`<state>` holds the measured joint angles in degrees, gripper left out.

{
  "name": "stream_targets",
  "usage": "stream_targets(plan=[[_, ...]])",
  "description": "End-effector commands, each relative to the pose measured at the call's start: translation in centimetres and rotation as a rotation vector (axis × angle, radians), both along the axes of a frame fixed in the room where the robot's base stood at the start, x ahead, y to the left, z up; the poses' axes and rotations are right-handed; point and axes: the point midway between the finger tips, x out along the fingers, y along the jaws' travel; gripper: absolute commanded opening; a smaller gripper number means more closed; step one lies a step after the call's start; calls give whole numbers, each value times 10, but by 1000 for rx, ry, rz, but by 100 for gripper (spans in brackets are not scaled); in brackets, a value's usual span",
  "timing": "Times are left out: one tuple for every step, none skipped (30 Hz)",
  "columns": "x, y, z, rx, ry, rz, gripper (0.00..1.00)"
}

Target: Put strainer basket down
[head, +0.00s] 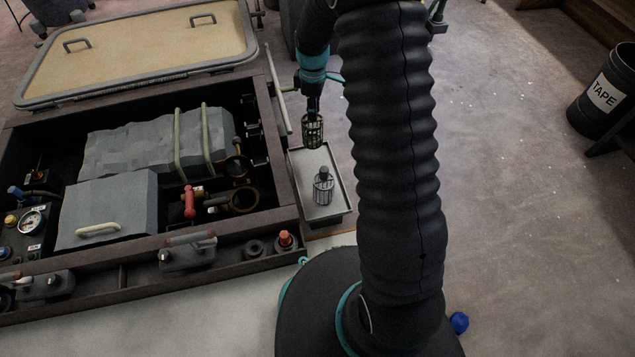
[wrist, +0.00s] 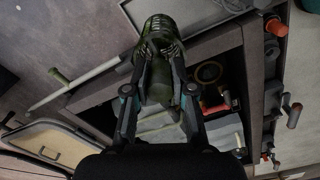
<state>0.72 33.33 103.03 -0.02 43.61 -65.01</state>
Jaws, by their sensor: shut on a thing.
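My gripper (head: 313,107) is shut on a strainer basket (head: 313,131), a dark greenish mesh cage. The basket hangs below the gripper, over the far end of a shallow grey tray (head: 311,164); I cannot tell the exact gap. In the wrist view, the fingers of my gripper (wrist: 158,66) close on the basket (wrist: 160,34) from both sides. A second, greyer basket (head: 323,190) with a dark knob on top stands upright in the near half of the tray.
An open hatch bay (head: 150,245) with grey blocks, a red-handled valve (head: 189,203) and round dark openings lies left of the tray. A hatch lid (head: 140,50) lies behind it. A black TAPE bin (head: 600,95) stands far right. The floor between is mostly clear.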

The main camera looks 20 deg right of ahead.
Motion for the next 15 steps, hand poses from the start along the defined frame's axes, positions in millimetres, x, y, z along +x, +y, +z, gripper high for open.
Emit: stream_targets(plan=[[2,2,-2,0,-1,26,0],[2,3,-3,0,0,38,0],[3,4,-6,0,1,49,0],[3,4,-10,0,2,54,0],[3,4,-15,0,3,57,0],[3,5,-22,0,3,58,0],[2,5,-27,-1,4,59,0],[2,5,-33,-1,4,59,0],[3,5,-40,0,3,58,0],[3,5,-44,0,3,58,0],[3,5,-48,0,3,58,0],[3,5,-53,0,2,58,0],[3,5,-56,0,2,57,0],[3,5,-59,0,2,57,0],[3,5,-61,0,1,57,0]])
